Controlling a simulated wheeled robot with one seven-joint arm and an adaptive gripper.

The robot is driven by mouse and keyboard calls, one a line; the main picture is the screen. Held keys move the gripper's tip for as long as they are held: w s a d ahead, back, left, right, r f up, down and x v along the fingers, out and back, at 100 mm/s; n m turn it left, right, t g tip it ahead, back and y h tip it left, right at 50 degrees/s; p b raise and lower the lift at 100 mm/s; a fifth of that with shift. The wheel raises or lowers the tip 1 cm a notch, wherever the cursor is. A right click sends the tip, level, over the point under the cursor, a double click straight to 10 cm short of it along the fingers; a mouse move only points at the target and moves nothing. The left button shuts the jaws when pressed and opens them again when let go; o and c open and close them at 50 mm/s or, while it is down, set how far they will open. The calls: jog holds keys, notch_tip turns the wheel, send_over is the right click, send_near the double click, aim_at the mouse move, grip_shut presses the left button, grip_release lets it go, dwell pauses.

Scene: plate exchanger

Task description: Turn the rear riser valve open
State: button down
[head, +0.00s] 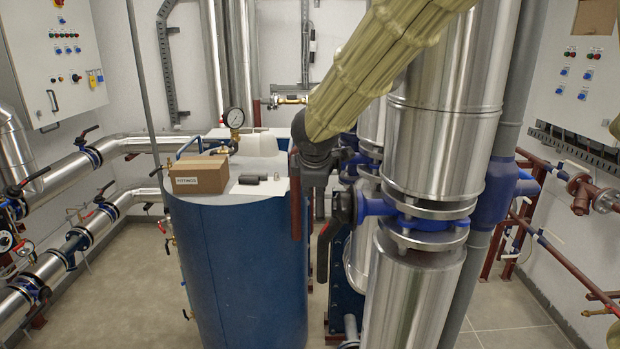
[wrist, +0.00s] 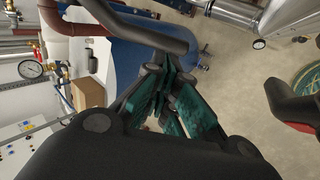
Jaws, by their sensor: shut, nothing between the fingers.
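My gripper (head: 316,168) is at the end of the sleeved arm, beside the blue tank's right edge and left of the shiny risers. In the wrist view its teal-padded fingers (wrist: 176,106) are together and empty. The rear riser (head: 371,115) is mostly hidden behind the arm and front riser; blue valve parts (head: 348,160) show beside my gripper. A dark red lever (head: 296,205) hangs down just left of my gripper; I cannot tell which valve it belongs to. In the wrist view a dark curved bar (wrist: 140,24) crosses above the fingers, apart from them.
The front riser (head: 440,130) with its blue valve (head: 378,207) stands close on the right; a black and red lever (head: 324,250) hangs there. The blue tank (head: 240,265) carries a cardboard box (head: 200,175) and a gauge (head: 234,118). Floor is clear at left.

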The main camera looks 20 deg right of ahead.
jog(key=p+x, duration=0.2)
jog(key=x, duration=0.4)
jog(key=shift+a+f, duration=0.1)
jog(key=shift+f, duration=0.05)
dwell(0.4)
